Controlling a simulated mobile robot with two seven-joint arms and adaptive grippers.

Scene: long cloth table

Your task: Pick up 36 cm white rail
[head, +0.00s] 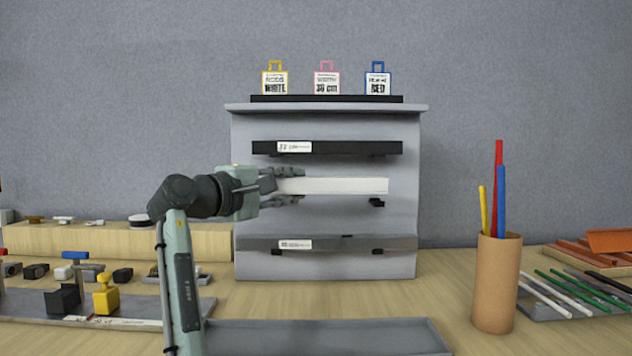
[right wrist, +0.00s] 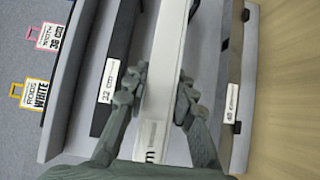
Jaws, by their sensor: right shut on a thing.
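The white rail (head: 345,186) lies level across the middle of the grey rack, between a black rail above and a grey rail below. My right gripper (head: 299,186) is shut on the white rail near its left end, one finger above and one below. In the right wrist view the white rail (right wrist: 168,50) runs between the two fingers of the right gripper (right wrist: 157,95). Its label is mostly hidden by the hand; only an "m" shows. A black peg (head: 377,202) sits just under its right part; I cannot tell whether they touch. My left gripper is not in view.
The black rail (head: 350,148) and grey rail (head: 350,243) stay on the grey rack (head: 325,268). Tags (head: 326,82) stand on top. A brown cup (head: 497,285) with coloured rods stands right. A grey tray (head: 330,338) lies in front. Small parts (head: 105,295) crowd the left.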

